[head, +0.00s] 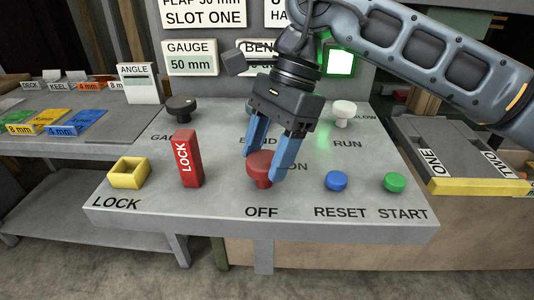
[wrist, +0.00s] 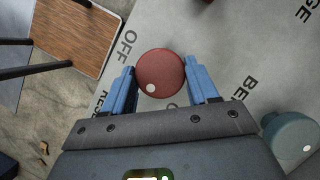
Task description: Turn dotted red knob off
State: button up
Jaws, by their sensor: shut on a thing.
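The red knob (head: 261,168) stands on the grey panel between the words OFF and ON. In the wrist view the red knob (wrist: 160,73) shows a white dot near its lower left edge, close to neither word's centre; the ON lettering is mostly hidden. My gripper (head: 267,165) reaches down from above with its blue fingers on either side of the knob. In the wrist view my gripper (wrist: 162,85) is shut on the knob, one finger at each side.
On the panel (head: 225,207) stand a red LOCK block (head: 186,160), a yellow square socket (head: 129,173), a blue RESET button (head: 336,181) and a green START button (head: 394,182). A black knob (head: 181,108) and a white knob (head: 343,113) are farther back. A screen (head: 340,62) glows green.

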jog(key=m+b, duration=0.1)
jog(key=m+t+b, duration=0.1)
jog(key=b, duration=0.1)
jog(key=m+b, duration=0.1)
jog(key=m, duration=0.1)
jog(key=shift+s+d+f+y, duration=0.1)
jog(key=shift+f+y, duration=0.2)
jog(key=m+t+b, duration=0.1)
jog(key=m+b, duration=0.1)
jog(key=b, duration=0.1)
jog(key=m+t+b, duration=0.1)
jog(key=m+b, duration=0.2)
jog(key=shift+s+m+t+b, duration=0.15)
jog(key=shift+m+t+b, duration=0.15)
jog(key=m+b, duration=0.2)
jog(key=m+t+b, duration=0.1)
jog(key=m+b, duration=0.1)
jog(key=b, duration=0.1)
jog(key=shift+s+t, duration=0.1)
jog(key=shift+t, duration=0.2)
jog(key=m+h+b, duration=0.1)
jog(key=m+b, duration=0.2)
jog(key=shift+s+r+t+b, duration=0.1)
jog(key=shift+r+t+b, duration=0.1)
jog(key=shift+t+b, duration=0.2)
jog(key=shift+r+m, duration=0.1)
jog(key=shift+m, duration=0.3)
jog(key=o, duration=1)
jog(key=shift+o, duration=0.2)
